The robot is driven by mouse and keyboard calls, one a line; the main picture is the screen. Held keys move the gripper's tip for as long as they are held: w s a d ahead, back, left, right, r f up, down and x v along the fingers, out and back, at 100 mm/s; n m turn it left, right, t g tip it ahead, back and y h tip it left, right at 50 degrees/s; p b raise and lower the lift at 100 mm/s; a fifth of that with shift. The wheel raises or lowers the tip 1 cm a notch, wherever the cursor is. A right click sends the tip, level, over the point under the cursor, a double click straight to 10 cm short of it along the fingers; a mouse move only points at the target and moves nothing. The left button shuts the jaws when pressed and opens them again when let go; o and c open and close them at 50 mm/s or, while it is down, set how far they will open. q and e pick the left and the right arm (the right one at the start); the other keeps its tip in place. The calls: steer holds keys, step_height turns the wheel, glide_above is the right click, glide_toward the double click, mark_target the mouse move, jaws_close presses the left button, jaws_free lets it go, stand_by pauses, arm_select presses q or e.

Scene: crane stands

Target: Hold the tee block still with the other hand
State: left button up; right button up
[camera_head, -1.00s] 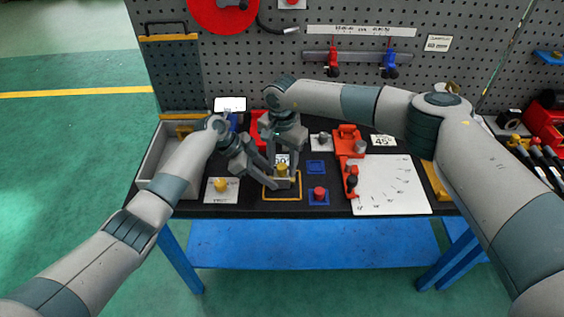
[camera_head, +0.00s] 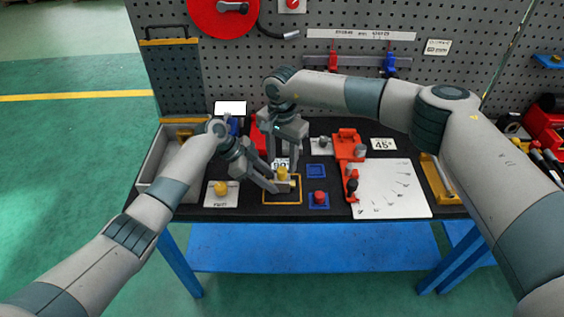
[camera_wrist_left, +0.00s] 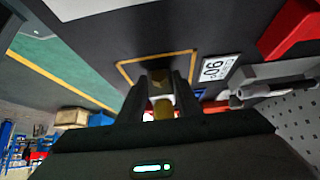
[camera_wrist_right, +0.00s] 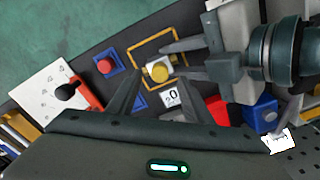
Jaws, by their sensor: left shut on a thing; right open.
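The tee block, a pale block with a yellow knob (camera_head: 283,173), sits inside the yellow square outline (camera_head: 281,203) on the dark bench top. My left gripper (camera_head: 280,186) reaches in from the left and is shut on the tee block. In the left wrist view the knob (camera_wrist_left: 163,107) shows between the left fingers, which hide part of the block. My right gripper (camera_head: 283,167) is open, pointing down just behind and above the block. In the right wrist view the knob (camera_wrist_right: 159,71) shows beyond the spread right fingers, with the left fingers beside it.
A red knob on a blue square (camera_head: 319,198) and an empty blue square (camera_head: 317,171) lie to the right. A red fixture (camera_head: 349,148) and a white marked plate (camera_head: 394,188) are further right. A white plate with a yellow knob (camera_head: 221,189) lies left.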

steer(key=shift+r, duration=0.8)
step_height(320, 180, up, 12)
stand_by(0.5)
arm_select(q)
steer(key=o, duration=1.3)
steer(key=shift+o, duration=0.2)
steer(key=v, duration=1.2)
